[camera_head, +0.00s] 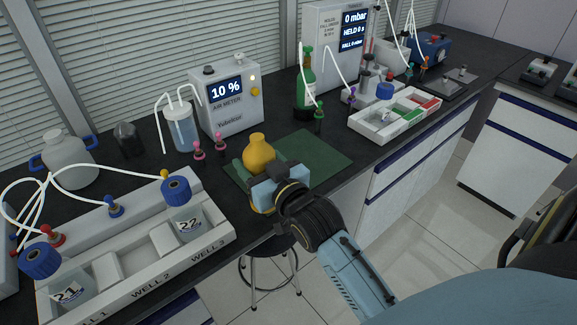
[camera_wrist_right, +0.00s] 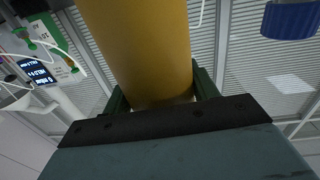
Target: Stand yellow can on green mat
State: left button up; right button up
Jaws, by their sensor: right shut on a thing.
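The yellow can (camera_head: 258,150) is held upright in my right gripper (camera_head: 262,172), at the front left part of the green mat (camera_head: 318,153). Its rounded top shows above the gripper, and a bit of yellow shows below it; the gripper hides its middle. In the right wrist view, the yellow can (camera_wrist_right: 140,45) fills the space between the green fingers of my right gripper (camera_wrist_right: 160,92), which are shut on it. I cannot tell whether the can's base touches the mat. My left gripper is not in view.
Pink-topped stoppers (camera_head: 209,150) and the air meter (camera_head: 229,95) stand behind the mat. A green bottle (camera_head: 305,78) stands behind it. A white well rack (camera_head: 135,262) is at left, a white sorting tray (camera_head: 395,118) at right. The mat's right half is clear.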

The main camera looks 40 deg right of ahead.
jog(key=w+d+r+m+h+b, duration=0.15)
jog(key=w+d+r, duration=0.35)
jog(key=w+d, duration=0.5)
notch_tip(320, 180, down, 10)
jog(key=b, duration=0.2)
jog(key=shift+s+d+b, duration=0.25)
jog(key=shift+d+b, duration=0.05)
jog(key=shift+d, duration=0.1)
jog(key=o, duration=1.2)
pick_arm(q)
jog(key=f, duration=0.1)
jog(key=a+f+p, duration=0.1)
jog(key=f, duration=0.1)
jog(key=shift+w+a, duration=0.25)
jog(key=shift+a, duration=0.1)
pick_arm(e)
jog(key=s, duration=0.8)
jog(key=s+a, duration=0.1)
jog(key=s, duration=0.3)
jog(key=shift+r, duration=0.1)
